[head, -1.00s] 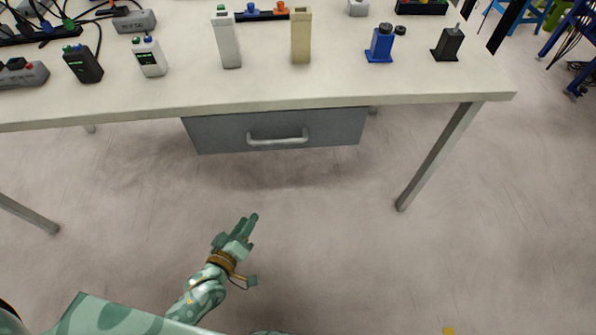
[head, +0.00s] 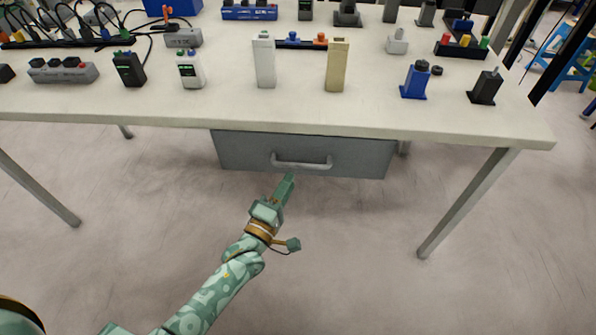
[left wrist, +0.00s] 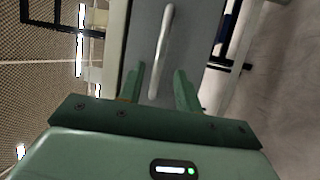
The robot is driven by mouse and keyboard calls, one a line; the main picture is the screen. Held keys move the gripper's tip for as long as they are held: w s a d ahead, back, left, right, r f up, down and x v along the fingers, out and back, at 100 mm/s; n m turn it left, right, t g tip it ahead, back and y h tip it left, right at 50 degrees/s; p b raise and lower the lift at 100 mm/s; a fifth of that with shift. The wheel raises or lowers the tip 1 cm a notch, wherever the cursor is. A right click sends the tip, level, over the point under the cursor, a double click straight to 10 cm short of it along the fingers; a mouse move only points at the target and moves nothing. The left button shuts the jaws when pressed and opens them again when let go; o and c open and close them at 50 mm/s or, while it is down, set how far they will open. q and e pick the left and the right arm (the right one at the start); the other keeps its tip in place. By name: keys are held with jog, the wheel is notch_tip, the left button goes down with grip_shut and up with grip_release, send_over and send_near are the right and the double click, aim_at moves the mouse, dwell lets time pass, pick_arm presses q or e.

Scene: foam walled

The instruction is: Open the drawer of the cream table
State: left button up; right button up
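The cream table (head: 290,119) has a grey drawer (head: 240,152) under its front edge, and the drawer looks shut. A pale bar handle (head: 302,164) runs across the drawer front. My left gripper (head: 290,180) is just below and in front of the handle in the head view. In the left wrist view the two green fingers (left wrist: 160,85) are apart, with the lower end of the handle (left wrist: 160,60) showing between and beyond them. The fingers do not appear to touch the handle. My right gripper is not in view.
The tabletop holds several items near its front, including a white block (head: 264,62), a tan block (head: 337,65), a blue piece (head: 416,80) and a black piece (head: 486,87). Table legs (head: 470,200) stand at both sides. The floor before the drawer is clear.

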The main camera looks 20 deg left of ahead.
aim_at(296, 170)
pick_arm(q)
jog(key=b+x, duration=0.1)
jog(key=x, duration=0.4)
jog(key=shift+w, duration=0.15)
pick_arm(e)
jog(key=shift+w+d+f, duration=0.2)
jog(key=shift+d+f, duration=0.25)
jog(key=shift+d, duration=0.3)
pick_arm(q)
jog(key=shift+c, duration=0.3)
